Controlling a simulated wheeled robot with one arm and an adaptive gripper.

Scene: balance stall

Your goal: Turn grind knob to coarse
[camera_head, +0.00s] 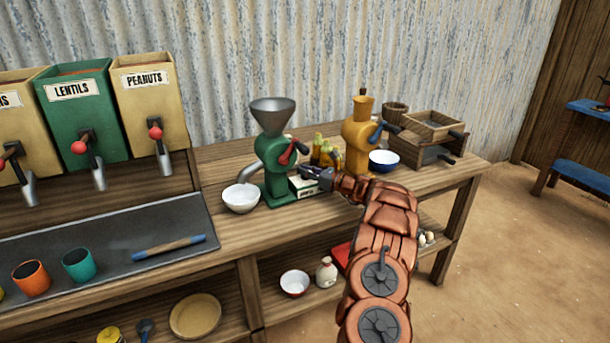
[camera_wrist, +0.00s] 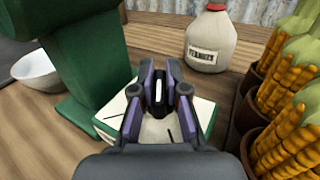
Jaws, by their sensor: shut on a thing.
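The green mill (camera_head: 275,165) stands on the bench with a grey hopper and a red-handled crank. At its foot is a small green box with a white top (camera_head: 306,187); in the wrist view the white top (camera_wrist: 198,112) bears dark tick marks. My gripper (camera_head: 312,173) reaches in from the right, over this box. In the wrist view my gripper (camera_wrist: 158,94) is shut on a small dark knob with a white stripe (camera_wrist: 158,96). The fingers hide most of the knob, and I cannot read its setting. The mill's green body (camera_wrist: 85,50) is close on the left.
A white bowl (camera_head: 240,199) sits left of the mill. A white jug (camera_wrist: 211,42) and several yellow, cob-like things in pots (camera_wrist: 285,130) stand close by. A yellow mill (camera_head: 357,145) and a blue bowl (camera_head: 384,161) are to the right.

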